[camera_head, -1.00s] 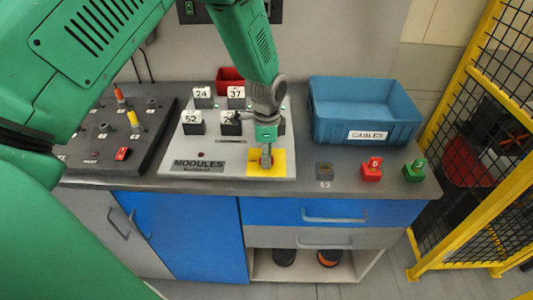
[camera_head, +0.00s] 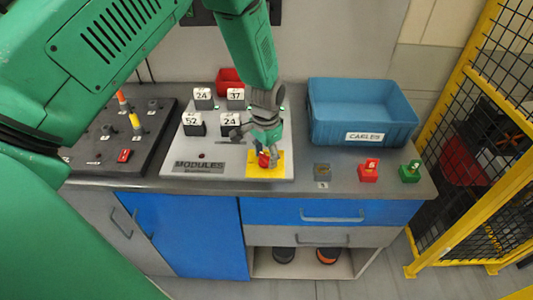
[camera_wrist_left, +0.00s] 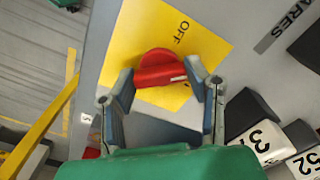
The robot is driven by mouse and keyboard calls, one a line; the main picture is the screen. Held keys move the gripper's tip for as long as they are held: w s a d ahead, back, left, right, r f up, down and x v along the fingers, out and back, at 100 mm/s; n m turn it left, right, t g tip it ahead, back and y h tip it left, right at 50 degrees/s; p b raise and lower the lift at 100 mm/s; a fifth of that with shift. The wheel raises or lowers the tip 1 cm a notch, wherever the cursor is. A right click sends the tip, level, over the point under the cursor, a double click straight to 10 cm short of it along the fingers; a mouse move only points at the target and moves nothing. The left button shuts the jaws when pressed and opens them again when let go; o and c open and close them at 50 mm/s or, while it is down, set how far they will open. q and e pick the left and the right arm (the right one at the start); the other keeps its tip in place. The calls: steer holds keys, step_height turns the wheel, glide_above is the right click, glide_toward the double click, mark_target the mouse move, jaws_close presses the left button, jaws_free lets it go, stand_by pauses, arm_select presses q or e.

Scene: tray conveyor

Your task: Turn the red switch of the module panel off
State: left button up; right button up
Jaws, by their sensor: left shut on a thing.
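The red switch (camera_head: 263,160) is a round knob with a raised grip on a yellow plate (camera_head: 279,170) at the front right of the module panel (camera_head: 222,170). In the left wrist view the red switch (camera_wrist_left: 155,65) has a white mark at the right end of its grip, and the yellow plate (camera_wrist_left: 135,30) bears the word OFF above and right of the knob. My left gripper (camera_head: 267,150) reaches down over the plate. In the wrist view its fingers (camera_wrist_left: 159,80) are shut on the grip, one at each end. My right gripper is out of view.
Numbered black modules (camera_head: 231,123) stand behind the switch on the panel. A dark board (camera_head: 100,155) with switches lies to the left. A blue cable bin (camera_head: 335,125) is at the right.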

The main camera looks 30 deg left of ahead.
arm_select(q)
steer(key=n, duration=0.2)
steer(key=n+p, duration=0.1)
steer(key=n, duration=0.2)
steer(key=shift+w+a+r+n, duration=0.1)
steer(key=shift+w+r+n, duration=0.1)
steer(key=shift+n, duration=2.2)
steer(key=o, duration=1)
steer(key=shift+o, duration=0.8)
steer(key=shift+s+f, duration=0.1)
steer(key=shift+f, duration=0.05)
